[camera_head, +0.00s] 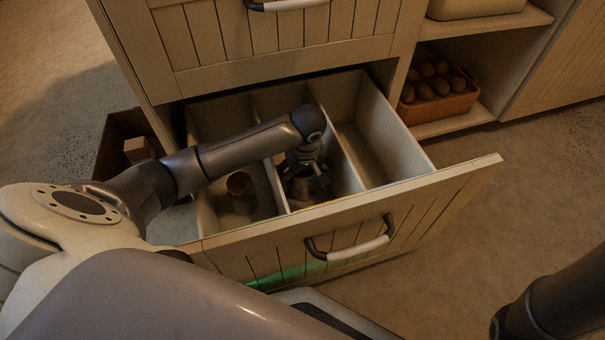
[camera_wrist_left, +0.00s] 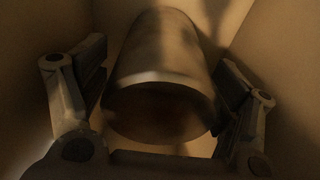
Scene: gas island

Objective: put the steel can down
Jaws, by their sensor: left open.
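The steel can (camera_wrist_left: 165,60) fills the middle of the left wrist view, a dull grey-brown cylinder with its near rim toward the camera. It is inside a narrow compartment with pale walls. My left gripper (camera_wrist_left: 161,80) is open, with one finger on each side of the can; I cannot tell whether either finger touches it. In the head view my left gripper (camera_head: 303,182) reaches down into the middle compartment of the open drawer (camera_head: 420,208), and the can is mostly hidden under it. My right gripper is not in view.
A round brown-orange item (camera_head: 240,184) stands in the drawer's left compartment. The right compartment looks empty. Low dividers and the drawer front with its handle (camera_head: 350,246) surround the gripper. An orange bin of brown round items (camera_head: 438,106) sits on the right shelf; a dark box (camera_head: 118,128) stands left.

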